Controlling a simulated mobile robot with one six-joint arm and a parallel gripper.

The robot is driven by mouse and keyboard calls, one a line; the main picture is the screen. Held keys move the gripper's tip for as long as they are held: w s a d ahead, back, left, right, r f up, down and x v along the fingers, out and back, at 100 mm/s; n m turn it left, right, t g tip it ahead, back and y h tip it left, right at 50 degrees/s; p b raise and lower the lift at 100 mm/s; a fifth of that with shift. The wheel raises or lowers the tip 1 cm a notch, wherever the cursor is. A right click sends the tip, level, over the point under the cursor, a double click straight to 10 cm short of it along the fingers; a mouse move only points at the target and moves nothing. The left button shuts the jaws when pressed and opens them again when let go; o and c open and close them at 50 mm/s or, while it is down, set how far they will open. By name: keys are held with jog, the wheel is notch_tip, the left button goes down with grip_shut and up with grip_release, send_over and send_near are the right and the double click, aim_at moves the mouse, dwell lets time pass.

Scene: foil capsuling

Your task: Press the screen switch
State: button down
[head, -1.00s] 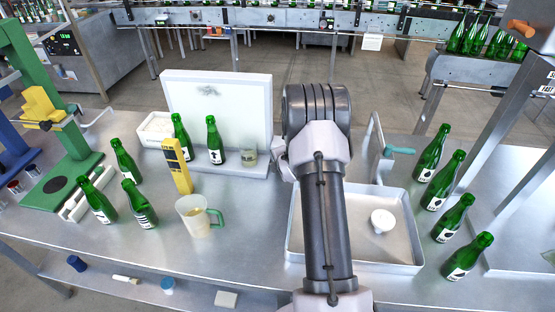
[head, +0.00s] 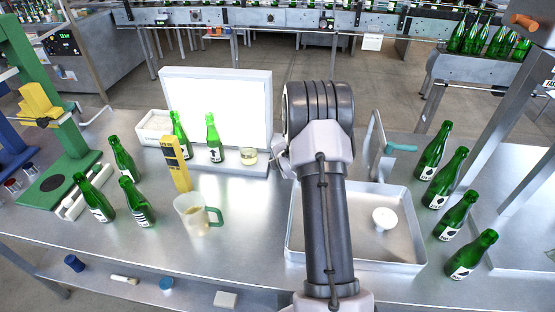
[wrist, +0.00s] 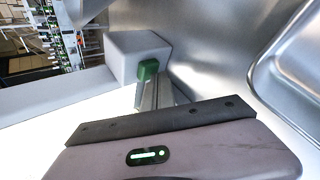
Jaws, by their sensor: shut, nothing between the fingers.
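The screen (head: 222,103) is a white upright panel at the back of the table in the head view, and it glows bright white. The screen switch (wrist: 148,69) is a green button on the end of a pale grey block (wrist: 135,52) in the wrist view. My gripper (wrist: 152,88) is shut and empty, its fingertips right at the switch and partly overlapping it. I cannot tell whether they still touch it. In the head view my arm hides the gripper and the switch.
Two green bottles (head: 214,138) and a small jar (head: 249,156) stand before the screen. A yellow device (head: 176,165) and a mug (head: 193,214) stand in front.

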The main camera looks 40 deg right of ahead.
jog(key=shift+s+a+f+b, duration=0.1)
jog(key=shift+s+a+b, duration=0.85)
jog(key=shift+a+b, duration=0.25)
jog(key=shift+s+a+b, duration=0.9)
jog(key=shift+a+b, duration=0.1)
jog(key=shift+b, duration=0.25)
jog(key=shift+s+a, duration=0.1)
jog(key=shift+s, duration=0.05)
jog(key=s+a+r+m+g+y, duration=0.1)
jog(key=s+a+r+m, duration=0.3)
jog(key=a+r+m, duration=0.75)
jog(key=s+a+r+m+g+y+b, duration=0.1)
jog(key=s+a+r+m, duration=0.3)
jog(key=s+a, duration=0.7)
jog(key=s+a+r+m+g+y+b, duration=0.1)
jog(key=s+a+r+m+y, duration=0.3)
jog(key=s+a, duration=0.7)
jog(key=a, duration=0.2)
jog(key=shift+s+a, duration=0.15)
jog(key=shift+a, duration=0.2)
